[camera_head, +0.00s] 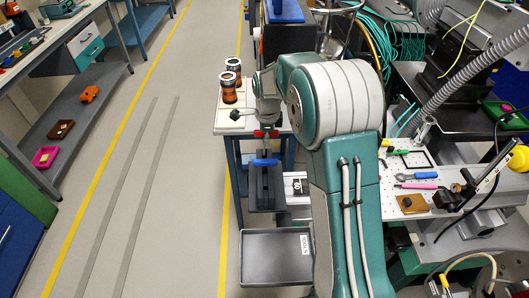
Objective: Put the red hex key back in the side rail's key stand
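A small red piece (265,134), which looks like the handle of the red hex key, shows just under the end of my arm. My gripper (266,124) points down there and is small and partly hidden by my arm links, so its fingers do not show clearly. I cannot tell whether it holds the red piece or is only above it. Below is a dark upright rail-like block (263,188) at the side of the bench, with a blue piece (265,162) across its top. I cannot make out which part is the key stand.
Two orange-and-black cans (229,90) stand on the white bench top (222,121). A dark grey tray (278,270) lies lower in front. At right, a perforated board (390,207) carries several hand tools and a brown block (411,204). The floor aisle at left is clear.

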